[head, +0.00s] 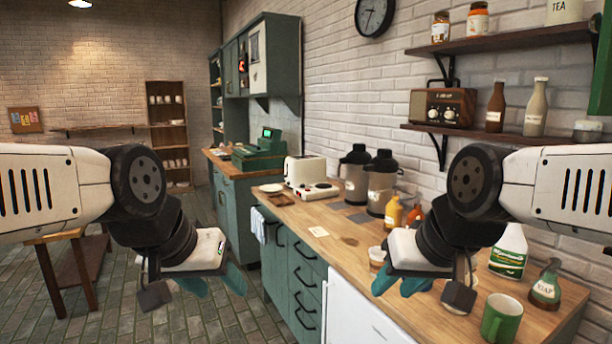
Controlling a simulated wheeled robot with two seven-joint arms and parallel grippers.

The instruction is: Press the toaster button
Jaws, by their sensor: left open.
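A white toaster (307,172) stands on the wooden counter near its far end, left of two dark-topped dispensers. My right gripper (402,282) is over the near part of the counter, in front of a small cup and far from the toaster. Its teal fingers are partly hidden by its own body, so its opening is unclear.
A green cash register (262,150) stands beyond the toaster. Shelves hang at right.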

